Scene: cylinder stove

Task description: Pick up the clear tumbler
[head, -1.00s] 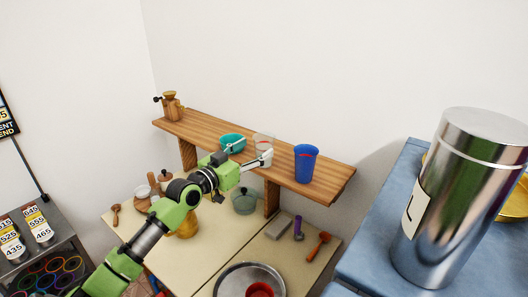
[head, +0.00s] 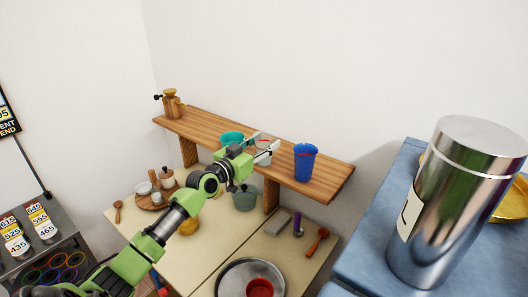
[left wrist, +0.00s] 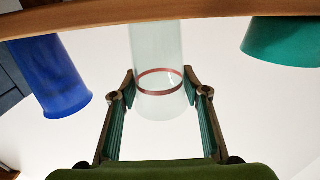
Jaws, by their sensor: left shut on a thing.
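In the left wrist view, which is upside down, the tumbler (left wrist: 158,45) has a reddish band and sits between the two fingers of my left gripper (left wrist: 158,84). Its base appears to be at the shelf edge, and I cannot tell if it is lifted. My right gripper is not in view.
A wooden grinder (head: 173,102) is at the shelf's far left. Below are a pot (head: 244,200) and a metal pan (head: 232,279). A steel canister (head: 450,210) stands at right.

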